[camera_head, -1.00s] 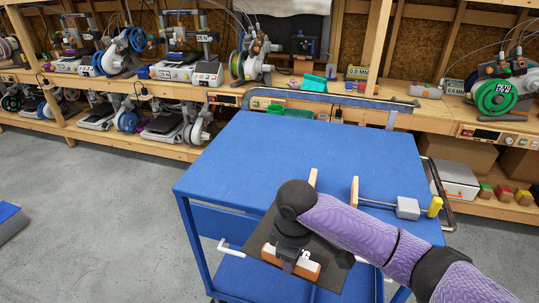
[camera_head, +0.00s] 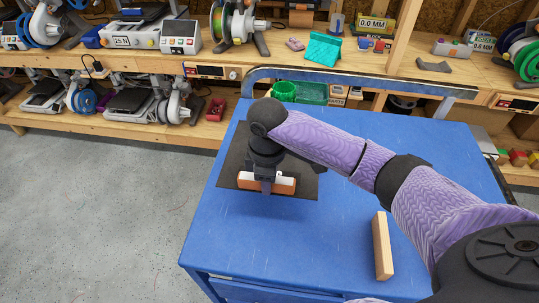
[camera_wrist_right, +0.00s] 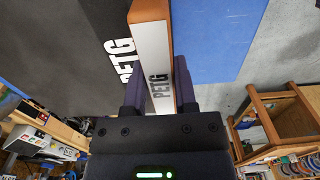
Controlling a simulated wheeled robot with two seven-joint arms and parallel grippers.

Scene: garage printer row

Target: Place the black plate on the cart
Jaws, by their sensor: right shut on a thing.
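The black plate (camera_head: 235,160) is a flat dark sheet with an orange and white grip block (camera_head: 283,184) on it. In the head view it lies within the outline of the blue cart (camera_head: 330,245), at the far left of its top. I cannot tell whether it touches the top or hovers. My right gripper (camera_head: 266,184) is shut on the grip block. My arm hides part of the plate. My left gripper is not in view.
A wooden block (camera_head: 382,246) stands on the cart's right half, near my arm. The cart's blue handle bar (camera_head: 350,80) runs along its far side. A green bin (camera_head: 312,93) and the printer shelves (camera_head: 185,68) are behind. The cart's near-left top is clear.

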